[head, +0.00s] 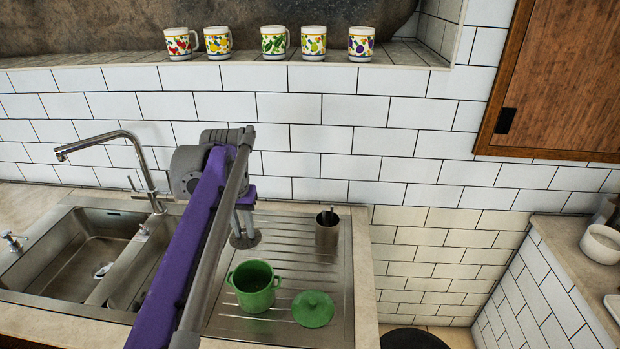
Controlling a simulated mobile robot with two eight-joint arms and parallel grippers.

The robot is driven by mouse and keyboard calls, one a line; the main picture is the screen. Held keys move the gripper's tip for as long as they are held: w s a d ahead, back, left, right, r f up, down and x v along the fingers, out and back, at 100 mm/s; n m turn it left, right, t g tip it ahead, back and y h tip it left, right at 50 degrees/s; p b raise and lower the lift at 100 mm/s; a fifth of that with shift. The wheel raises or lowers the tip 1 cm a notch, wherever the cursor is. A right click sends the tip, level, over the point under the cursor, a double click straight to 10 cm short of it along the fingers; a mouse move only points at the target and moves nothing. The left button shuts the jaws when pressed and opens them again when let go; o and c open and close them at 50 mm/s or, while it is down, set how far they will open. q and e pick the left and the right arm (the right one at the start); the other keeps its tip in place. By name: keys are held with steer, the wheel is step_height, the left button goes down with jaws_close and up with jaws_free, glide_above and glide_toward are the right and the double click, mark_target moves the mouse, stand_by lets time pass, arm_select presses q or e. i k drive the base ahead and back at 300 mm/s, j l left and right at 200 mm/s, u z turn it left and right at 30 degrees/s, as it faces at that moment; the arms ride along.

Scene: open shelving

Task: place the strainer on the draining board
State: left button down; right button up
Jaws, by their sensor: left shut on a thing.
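The draining board (335,285) is the ridged metal surface right of the sink. My left gripper (243,229) points down over its back left part, with its fingers close together. It is shut on a small grey round piece, which looks like the strainer (246,242). The strainer is at the fingertips, low over the board; I cannot tell whether it touches the metal. My purple arm covers the left part of the board. My right gripper is not in view.
A green pot (254,291) and its green lid (313,309) are at the front of the board. The sink (85,250) and tap (120,137) are left. The board's middle is clear.

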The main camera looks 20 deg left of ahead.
mark_target(288, 265)
steer(key=k, duration=1)
